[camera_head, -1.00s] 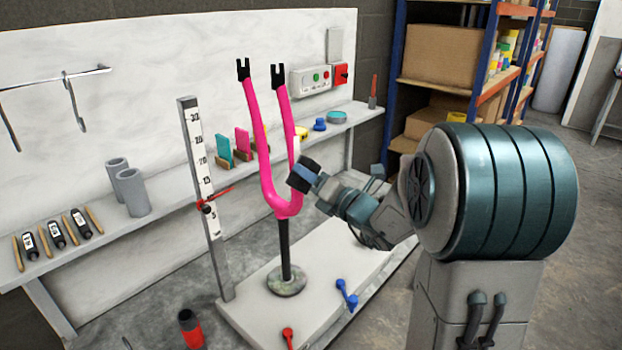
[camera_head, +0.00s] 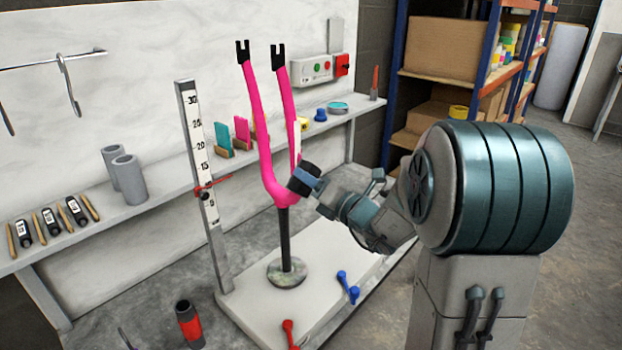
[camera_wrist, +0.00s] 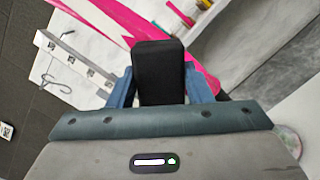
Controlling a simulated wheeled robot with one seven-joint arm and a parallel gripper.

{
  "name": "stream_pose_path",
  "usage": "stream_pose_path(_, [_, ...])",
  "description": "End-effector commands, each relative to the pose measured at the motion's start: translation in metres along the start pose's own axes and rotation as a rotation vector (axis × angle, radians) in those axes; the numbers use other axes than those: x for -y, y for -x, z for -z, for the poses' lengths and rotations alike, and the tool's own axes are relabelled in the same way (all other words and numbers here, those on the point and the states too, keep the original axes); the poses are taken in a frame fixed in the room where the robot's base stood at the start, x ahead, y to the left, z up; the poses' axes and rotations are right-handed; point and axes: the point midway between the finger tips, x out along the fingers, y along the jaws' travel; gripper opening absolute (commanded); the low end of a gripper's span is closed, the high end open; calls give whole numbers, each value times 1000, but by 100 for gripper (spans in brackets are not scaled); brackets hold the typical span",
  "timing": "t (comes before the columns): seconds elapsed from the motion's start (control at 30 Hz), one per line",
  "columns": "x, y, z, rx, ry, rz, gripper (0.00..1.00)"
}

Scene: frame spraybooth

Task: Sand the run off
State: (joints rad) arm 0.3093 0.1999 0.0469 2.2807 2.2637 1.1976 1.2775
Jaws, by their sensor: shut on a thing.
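The pink fork (camera_head: 262,130) stands with its two legs up on a black post above a round base (camera_head: 286,272) on a white board. My gripper (camera_head: 310,180) is at the lower right side of the fork, near where its legs join. It is shut on a black block (camera_wrist: 158,72), which looks like a sanding block; it also shows in the head view (camera_head: 301,184). The block lies against or very close to the pink fork; contact cannot be told. The run itself cannot be made out, and the block hides part of the fork.
An upright scale (camera_head: 200,160) with a red pointer stands left of the fork. Blue (camera_head: 348,288) and red (camera_head: 289,332) levers lie on the board's front. A shelf (camera_head: 150,205) behind holds grey cylinders, markers and coloured cards. A red-black canister (camera_head: 189,325) stands at front left.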

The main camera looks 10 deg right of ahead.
Motion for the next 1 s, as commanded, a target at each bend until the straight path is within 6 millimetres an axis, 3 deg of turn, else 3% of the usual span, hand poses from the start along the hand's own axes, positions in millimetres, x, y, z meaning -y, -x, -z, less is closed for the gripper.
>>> stream_pose_path(0.5, [0, 51, -10, 9, 2, 3, 27])
stream_pose_path(1.0, [0, 58, -11, 10, 3, 2, 27])
